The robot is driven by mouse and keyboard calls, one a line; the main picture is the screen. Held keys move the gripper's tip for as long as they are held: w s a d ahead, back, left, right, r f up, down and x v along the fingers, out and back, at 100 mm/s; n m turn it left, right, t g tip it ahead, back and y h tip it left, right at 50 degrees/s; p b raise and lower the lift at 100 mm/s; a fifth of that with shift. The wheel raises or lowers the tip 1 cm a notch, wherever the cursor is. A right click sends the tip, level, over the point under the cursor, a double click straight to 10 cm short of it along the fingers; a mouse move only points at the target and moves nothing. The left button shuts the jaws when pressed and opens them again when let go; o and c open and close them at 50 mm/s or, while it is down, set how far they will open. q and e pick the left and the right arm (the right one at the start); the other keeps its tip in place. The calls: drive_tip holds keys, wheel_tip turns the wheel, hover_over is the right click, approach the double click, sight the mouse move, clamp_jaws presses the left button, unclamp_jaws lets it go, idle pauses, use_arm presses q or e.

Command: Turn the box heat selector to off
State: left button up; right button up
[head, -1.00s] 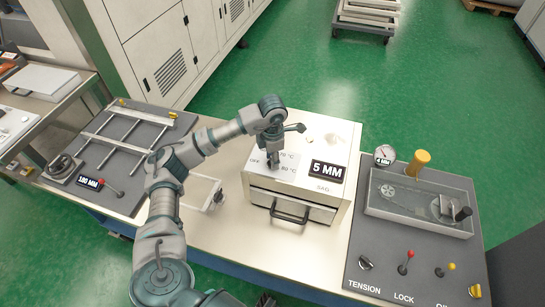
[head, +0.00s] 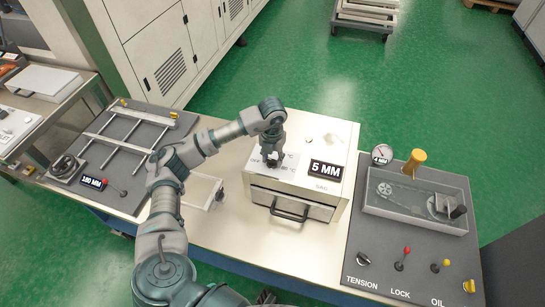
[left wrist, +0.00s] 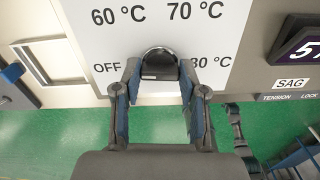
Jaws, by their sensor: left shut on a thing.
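The box heat selector, a dark round knob (left wrist: 160,66), sits on a white label plate on the box's top. OFF is printed at its left, 60 °C and 70 °C above, 80 °C at its right. My left gripper (left wrist: 158,70) has one finger on each side of the knob and is shut on it; it also shows in the head view (head: 272,160), over the plate. A short pale mark shows on the knob's near side; I cannot tell which setting it points to. In the head view the gripper hides the knob.
A frame unit (head: 125,140) lies at the left.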

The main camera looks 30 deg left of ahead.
sight(272, 159)
use_arm(q)
drive_tip(key=shift+n, duration=0.4)
use_arm(e)
drive_tip(key=shift+s, duration=0.35)
use_arm(q)
drive_tip(key=shift+n, duration=0.3)
drive_tip(key=o, duration=1.1)
drive_tip(key=shift+a, duration=0.1)
drive_tip(key=shift+o, duration=0.2)
use_arm(e)
drive_tip(key=shift+w, duration=0.1)
use_arm(q)
wheel_tip(272, 159, up, 12)
drive_tip(key=shift+f, duration=0.15)
use_arm(e)
drive_tip(key=shift+r, duration=0.1)
